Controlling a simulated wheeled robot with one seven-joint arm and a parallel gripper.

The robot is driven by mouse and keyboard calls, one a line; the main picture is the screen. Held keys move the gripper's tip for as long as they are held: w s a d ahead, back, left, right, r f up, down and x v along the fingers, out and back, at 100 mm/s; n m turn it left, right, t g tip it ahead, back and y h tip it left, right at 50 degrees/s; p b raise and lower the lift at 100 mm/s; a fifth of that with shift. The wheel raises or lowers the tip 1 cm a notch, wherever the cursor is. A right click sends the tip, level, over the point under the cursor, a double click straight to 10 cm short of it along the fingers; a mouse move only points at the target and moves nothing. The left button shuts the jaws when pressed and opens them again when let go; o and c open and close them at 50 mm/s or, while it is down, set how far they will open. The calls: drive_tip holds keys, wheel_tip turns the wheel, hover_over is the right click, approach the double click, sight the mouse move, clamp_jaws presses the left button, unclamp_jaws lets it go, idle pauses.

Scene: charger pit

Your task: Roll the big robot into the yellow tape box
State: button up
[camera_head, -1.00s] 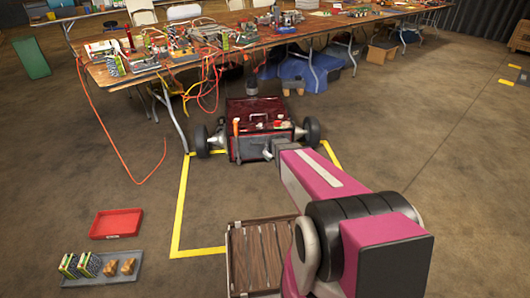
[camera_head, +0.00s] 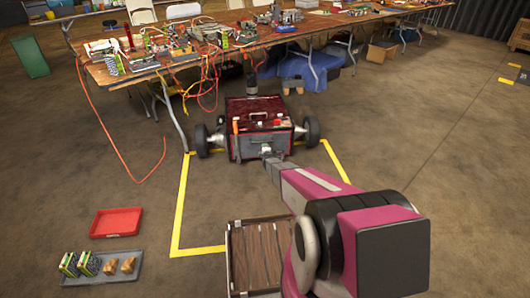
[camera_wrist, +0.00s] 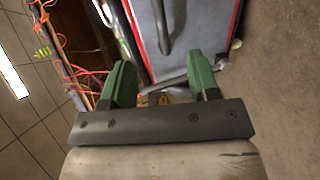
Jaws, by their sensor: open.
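The big robot (camera_head: 262,112) is a dark red, wheeled box with a wheel on each side. In the head view it stands at the far edge of the yellow tape box (camera_head: 179,212), by the table. The tape's far line passes by its base; its exact overlap is hard to tell. My gripper (camera_head: 267,153) is at the robot's near face, low and near the middle. In the wrist view the green fingers of my gripper (camera_wrist: 160,82) are open. The robot's grey panel with red edges (camera_wrist: 178,40) and a dark bar-like handle show beyond them; contact is unclear.
A long table (camera_head: 185,57) with cables and electronics stands behind the big robot, and an orange cable (camera_head: 163,150) hangs to the floor. A red tray (camera_head: 116,222) and a grey tray (camera_head: 140,272) lie at lower left.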

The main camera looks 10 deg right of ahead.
sight(262, 142)
drive_tip(key=shift+x, duration=6.35)
clamp_jaws()
